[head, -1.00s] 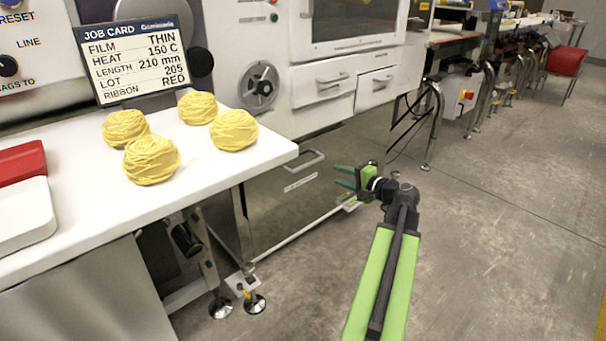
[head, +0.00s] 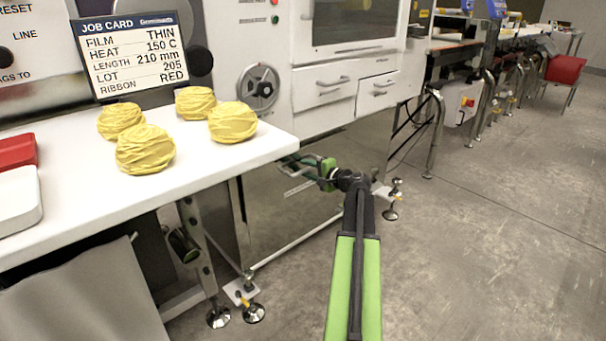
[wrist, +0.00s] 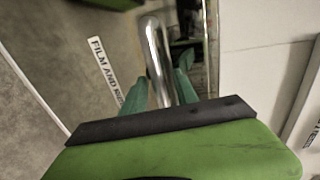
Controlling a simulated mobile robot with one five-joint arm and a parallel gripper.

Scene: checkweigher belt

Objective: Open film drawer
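The film drawer (head: 264,207) is the low steel-fronted drawer under the machine; its label (wrist: 104,68), partly hidden, reads "FILM AND R…" in the wrist view. Its bar handle (wrist: 157,55) is shiny metal and lies between the two green fingers of my gripper (wrist: 162,82). The fingers appear shut on the bar, with little or no gap. In the head view my gripper (head: 297,167) is at the drawer front, just past the white table corner, and hides most of the handle. I cannot tell whether the drawer is pulled out.
A white table (head: 225,160) with several yellow balls (head: 146,149) and a job card (head: 133,55) is at left. White drawers (head: 320,84) are above the film drawer. A table foot (head: 250,313) stands below. The floor (head: 470,250) at right is clear.

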